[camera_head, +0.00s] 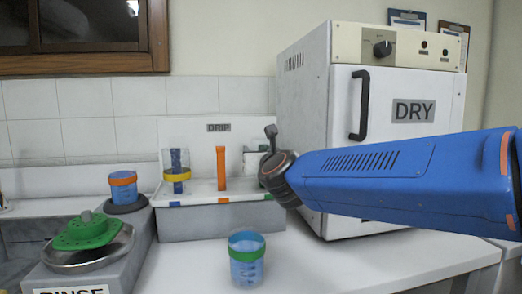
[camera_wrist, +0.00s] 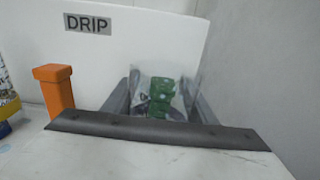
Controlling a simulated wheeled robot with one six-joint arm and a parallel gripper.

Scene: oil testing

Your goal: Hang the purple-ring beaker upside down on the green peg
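A clear beaker (camera_wrist: 146,80) stands around the green peg (camera_wrist: 162,95) in the wrist view. Its ring is not clearly visible, so I cannot confirm that it is purple. My gripper (camera_wrist: 160,95) has its grey fingers at either side of this beaker; whether they press on it is unclear. In the head view my gripper (camera_head: 270,150) is at the right end of the white drip rack (camera_head: 195,188), and its arm largely hides the green peg and this beaker.
A yellow-ring beaker (camera_head: 177,175) hangs on the blue peg. The orange peg (camera_head: 221,168) is bare. A green-ring beaker (camera_head: 247,262) stands on the counter, and an orange-ring beaker (camera_head: 123,188) at the left. The DRY cabinet (camera_head: 390,125) stands close at right.

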